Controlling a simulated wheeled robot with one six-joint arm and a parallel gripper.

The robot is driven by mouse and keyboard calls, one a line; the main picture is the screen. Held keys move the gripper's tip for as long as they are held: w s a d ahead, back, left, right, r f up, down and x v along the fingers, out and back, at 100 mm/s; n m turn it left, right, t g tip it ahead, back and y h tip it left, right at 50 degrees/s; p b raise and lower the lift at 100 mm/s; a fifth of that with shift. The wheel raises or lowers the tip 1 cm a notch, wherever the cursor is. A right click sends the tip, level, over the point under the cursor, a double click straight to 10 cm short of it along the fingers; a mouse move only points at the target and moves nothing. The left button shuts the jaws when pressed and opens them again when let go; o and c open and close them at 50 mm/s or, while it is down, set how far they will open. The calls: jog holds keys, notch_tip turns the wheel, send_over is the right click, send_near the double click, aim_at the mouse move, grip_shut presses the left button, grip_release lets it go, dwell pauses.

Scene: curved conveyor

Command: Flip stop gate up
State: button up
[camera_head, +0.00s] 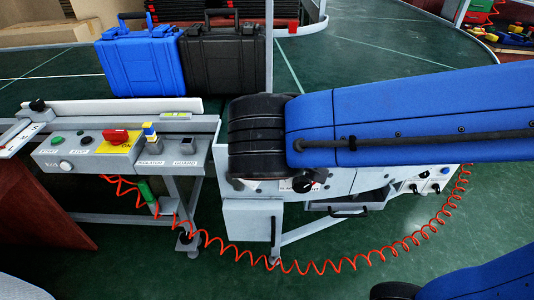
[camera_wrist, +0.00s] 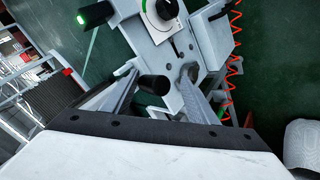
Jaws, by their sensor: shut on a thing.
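In the wrist view my gripper (camera_wrist: 160,74) shows two grey fingers, one on each side of a short black cylindrical handle (camera_wrist: 156,87). It is shut on this handle, although the exact contact is hard to see. The handle stands out from a light grey panel (camera_wrist: 173,62). I cannot tell from these views whether the handle belongs to the stop gate, or whether the gate is up or down. In the head view my arm's black joint and blue link hide my gripper and the part of the conveyor behind them.
A control box (camera_head: 90,152) with buttons and a red switch (camera_head: 115,135) is left of my arm. A blue case (camera_head: 142,62) and a black case (camera_head: 224,60) stand behind. A coiled red hose (camera_head: 330,268) hangs below.

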jog(key=v, duration=1.7)
jog(key=shift+r, duration=0.2)
jog(key=shift+s, duration=0.15)
jog(key=w+d+f+m+g+h, duration=0.1)
jog(key=w+d+f+g, duration=0.1)
jog(key=w+d+f, duration=0.3)
jog(key=w+d+f+m+g, duration=0.1)
jog(key=w+d+f+m, duration=0.15)
jog(key=d, duration=0.45)
jog(key=s+d+f+m+g+y, duration=0.1)
jog(key=s+d+f+m, duration=0.1)
jog(key=d+f+m, duration=0.5)
jog(key=shift+d+f, duration=2.8)
jog(key=shift+d, duration=1.8)
